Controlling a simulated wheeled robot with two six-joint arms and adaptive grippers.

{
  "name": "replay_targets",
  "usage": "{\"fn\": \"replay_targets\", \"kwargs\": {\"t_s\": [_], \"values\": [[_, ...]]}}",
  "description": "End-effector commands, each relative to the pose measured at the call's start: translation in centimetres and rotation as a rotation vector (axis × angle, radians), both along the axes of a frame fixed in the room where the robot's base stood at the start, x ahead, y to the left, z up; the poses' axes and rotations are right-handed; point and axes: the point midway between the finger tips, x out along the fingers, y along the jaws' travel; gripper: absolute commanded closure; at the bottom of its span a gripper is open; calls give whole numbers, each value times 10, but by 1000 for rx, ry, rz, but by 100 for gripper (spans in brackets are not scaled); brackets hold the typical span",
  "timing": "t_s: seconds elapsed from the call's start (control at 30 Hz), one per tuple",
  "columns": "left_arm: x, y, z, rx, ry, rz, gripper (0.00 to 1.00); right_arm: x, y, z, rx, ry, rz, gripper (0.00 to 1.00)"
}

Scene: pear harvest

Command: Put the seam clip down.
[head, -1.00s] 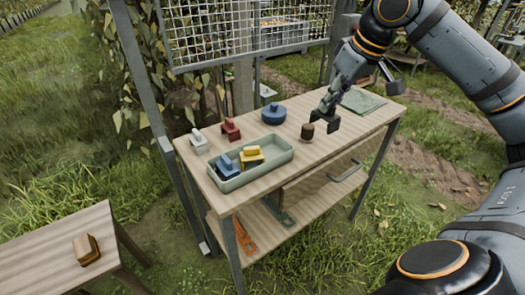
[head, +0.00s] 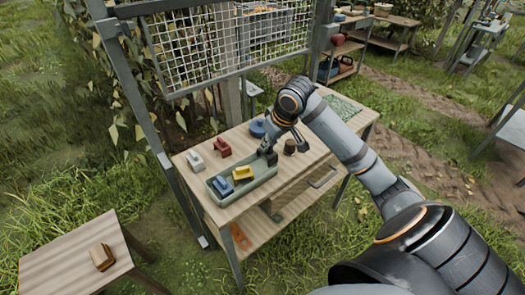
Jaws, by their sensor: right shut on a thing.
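My right gripper (head: 267,152) reaches down over the right end of the green-grey tray (head: 217,199) on the wooden workbench. It is shut on a small dark thing, likely the seam clip, mostly hidden by the fingers. I cannot tell whether that thing touches the tray. A blue clip-shaped block (head: 222,186) and a yellow one (head: 243,174) lie in the tray's left and middle parts. My left gripper is out of view.
A white block (head: 195,161), a red block (head: 221,148) and a round blue pot (head: 257,129) stand behind the tray. A brown cylinder (head: 290,147) stands just right of my gripper. A wire mesh panel (head: 235,45) rises behind the bench.

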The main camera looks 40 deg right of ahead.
Motion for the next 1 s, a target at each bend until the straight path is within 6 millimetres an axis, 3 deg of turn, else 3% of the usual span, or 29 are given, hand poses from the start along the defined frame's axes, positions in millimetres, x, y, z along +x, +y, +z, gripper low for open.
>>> {"fn": "replay_targets", "kwargs": {"t_s": [0.43,0.67,1.0], "values": [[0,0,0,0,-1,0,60,13,12,-20,3,0,1,100],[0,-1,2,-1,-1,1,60,14,14,-52,-1,3,0,100],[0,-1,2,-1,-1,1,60,14,14,-56,-1,1,1,100]]}}
